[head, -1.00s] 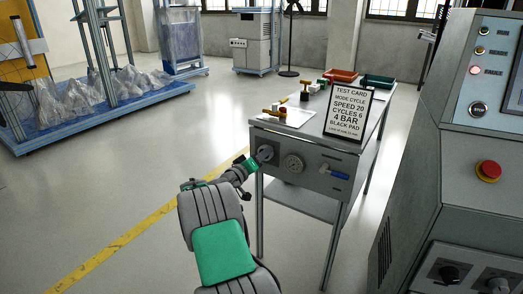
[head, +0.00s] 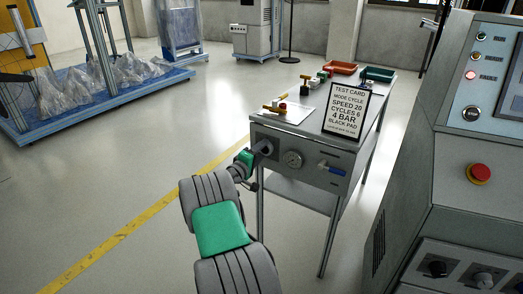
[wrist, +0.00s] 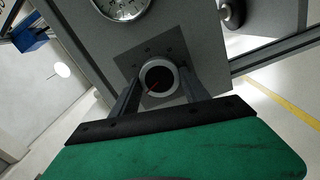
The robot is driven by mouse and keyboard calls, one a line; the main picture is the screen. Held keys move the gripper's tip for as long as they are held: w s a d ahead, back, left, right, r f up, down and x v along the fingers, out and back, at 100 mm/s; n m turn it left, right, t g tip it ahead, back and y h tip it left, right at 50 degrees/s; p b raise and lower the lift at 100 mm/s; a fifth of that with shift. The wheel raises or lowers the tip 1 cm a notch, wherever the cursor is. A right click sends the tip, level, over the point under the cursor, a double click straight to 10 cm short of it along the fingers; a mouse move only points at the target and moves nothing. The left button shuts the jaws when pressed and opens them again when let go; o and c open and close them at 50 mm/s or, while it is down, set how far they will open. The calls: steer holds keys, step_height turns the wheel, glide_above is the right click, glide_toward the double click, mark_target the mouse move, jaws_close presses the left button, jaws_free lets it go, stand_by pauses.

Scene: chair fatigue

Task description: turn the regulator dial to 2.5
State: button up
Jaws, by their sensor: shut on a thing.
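The regulator dial (wrist: 159,79) is a round knob with a dark face and a red pointer line, on a square plate on the grey bench front. My gripper (wrist: 160,90) has one finger on each side of it and is shut on it. In the wrist view the red line slants towards the lower left; no scale numbers are readable around it. In the head view my gripper (head: 262,149) is at the left of the bench front and hides most of the dial. A round gauge (head: 292,159) sits right of it and also shows in the wrist view (wrist: 122,4); its reading is too small to tell.
A blue valve handle (head: 331,168) is on the bench front right of the gauge. A control console (head: 445,170) stands close on the right. The floor left of the bench is clear.

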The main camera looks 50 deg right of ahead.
stand_by(0.3)
steer(key=o, duration=1.4)
steer(key=shift+c, duration=0.2)
steer(key=shift+a, duration=0.1)
steer(key=a+p, duration=0.1)
steer(key=a, duration=0.6)
steer(key=shift+s+a, duration=0.3)
steer(key=shift+s, duration=0.05)
